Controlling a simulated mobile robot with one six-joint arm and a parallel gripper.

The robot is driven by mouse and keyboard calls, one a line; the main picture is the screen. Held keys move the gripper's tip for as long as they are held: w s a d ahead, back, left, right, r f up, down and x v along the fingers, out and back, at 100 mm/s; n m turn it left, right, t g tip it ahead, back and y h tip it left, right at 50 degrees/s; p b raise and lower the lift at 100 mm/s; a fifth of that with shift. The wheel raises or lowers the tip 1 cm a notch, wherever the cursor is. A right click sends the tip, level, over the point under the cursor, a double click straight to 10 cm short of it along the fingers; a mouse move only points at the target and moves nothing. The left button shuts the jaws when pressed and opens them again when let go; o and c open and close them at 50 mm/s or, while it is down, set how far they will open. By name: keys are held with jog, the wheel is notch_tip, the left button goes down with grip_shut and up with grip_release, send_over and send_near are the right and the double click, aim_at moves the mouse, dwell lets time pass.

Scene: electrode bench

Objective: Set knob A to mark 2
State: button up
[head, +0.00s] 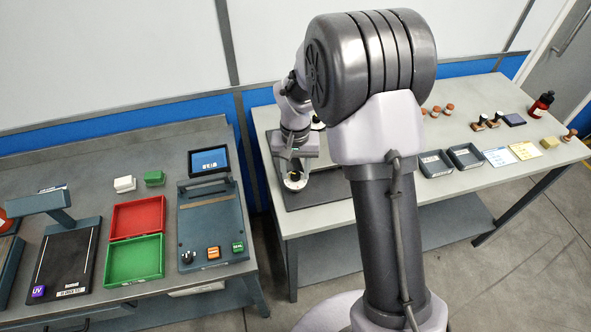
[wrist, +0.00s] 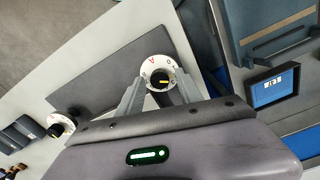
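A black knob (wrist: 162,88) with a yellow pointer line sits on a round white dial (wrist: 147,72) in the wrist view. A red letter A and small dark marks show on the dial, but I cannot read which mark the pointer faces. My gripper (wrist: 158,74) is open and empty, with one finger on each side of the dial; I cannot tell whether either touches the knob. In the head view, my gripper (head: 295,168) is over the same dark knob (head: 295,182) on the dark mat (head: 325,190) at the left end of the right bench.
A second dial with a black knob (wrist: 59,125) lies to the left in the wrist view. Grey trays (head: 434,163) stand further right on the right bench. The left bench holds a screen panel (head: 209,161) and red (head: 137,217) and green (head: 134,260) trays. A gap separates the benches.

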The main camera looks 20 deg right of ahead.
aim_at(295, 174)
notch_tip(295, 174, up, 17)
jog(key=p, duration=0.5)
jog(key=shift+r+p, duration=0.2)
jog(key=shift+p, duration=0.1)
jog(key=s+a+r+m+t+y+b, duration=0.1)
jog(key=s+t+b, duration=0.4)
jog(key=s, duration=1.9)
jog(key=a+y+b, duration=0.1)
jog(key=a+b, duration=0.1)
jog(key=b, duration=0.1)
jog(key=shift+s+a+r+t+b, duration=0.2)
jog(key=shift+s+r+t+b, duration=0.1)
jog(key=shift+r+t+b, duration=0.1)
